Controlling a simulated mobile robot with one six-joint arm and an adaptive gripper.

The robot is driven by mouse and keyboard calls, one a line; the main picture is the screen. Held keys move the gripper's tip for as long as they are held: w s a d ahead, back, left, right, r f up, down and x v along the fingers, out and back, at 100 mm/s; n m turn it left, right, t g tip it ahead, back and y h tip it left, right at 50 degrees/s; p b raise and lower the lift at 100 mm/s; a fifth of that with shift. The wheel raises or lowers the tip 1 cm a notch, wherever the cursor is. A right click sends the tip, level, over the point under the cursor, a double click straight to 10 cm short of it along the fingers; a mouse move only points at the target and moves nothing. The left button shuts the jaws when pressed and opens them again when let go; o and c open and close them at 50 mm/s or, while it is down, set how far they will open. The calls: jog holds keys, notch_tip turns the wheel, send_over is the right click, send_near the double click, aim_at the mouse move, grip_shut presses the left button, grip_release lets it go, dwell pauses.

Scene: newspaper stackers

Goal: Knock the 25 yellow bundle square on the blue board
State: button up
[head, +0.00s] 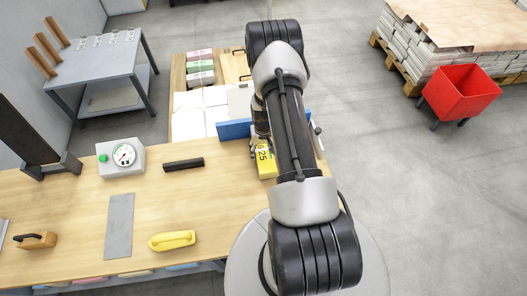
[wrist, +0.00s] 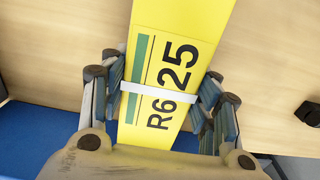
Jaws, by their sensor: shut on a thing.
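The yellow bundle (head: 264,163), marked 25, is beside my arm at the bench's right part. In the wrist view the yellow bundle (wrist: 184,28) shows "R6 25", a green stripe and a white band. My gripper (wrist: 160,98) is shut on it, with fingers on both long sides. In the head view my gripper (head: 258,146) is partly hidden by my arm. The blue board (head: 234,130) stands just behind the bundle, its middle hidden by my arm. A blue surface (wrist: 35,140) fills the lower left of the wrist view. I cannot tell whether bundle and board touch.
On the wooden bench (head: 75,207) are a dial gauge (head: 123,156), a black bar (head: 183,164), a grey plate (head: 119,225) and a yellow handled tool (head: 172,240). White sheets (head: 198,108) and banded bundles (head: 200,65) lie behind. A red bin (head: 462,94) stands right.

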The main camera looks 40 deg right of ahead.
jog(key=shift+w+d+r, duration=0.2)
jog(key=shift+w+d, duration=0.05)
jog(key=shift+w, duration=0.2)
jog(key=shift+s+a+f+p, duration=0.15)
jog(key=shift+s+a, duration=0.2)
jog(key=shift+s, duration=0.2)
jog(key=shift+s+a+r+p, duration=0.1)
jog(key=shift+s+a+p, duration=0.1)
jog(key=shift+s+a, duration=0.3)
jog(key=shift+s+a+f+p, duration=0.1)
jog(key=shift+s+a+p, duration=0.1)
jog(key=shift+s, duration=0.45)
jog(key=shift+r+p, duration=2)
jog(key=shift+r, duration=1.05)
jog(key=shift+a, duration=0.1)
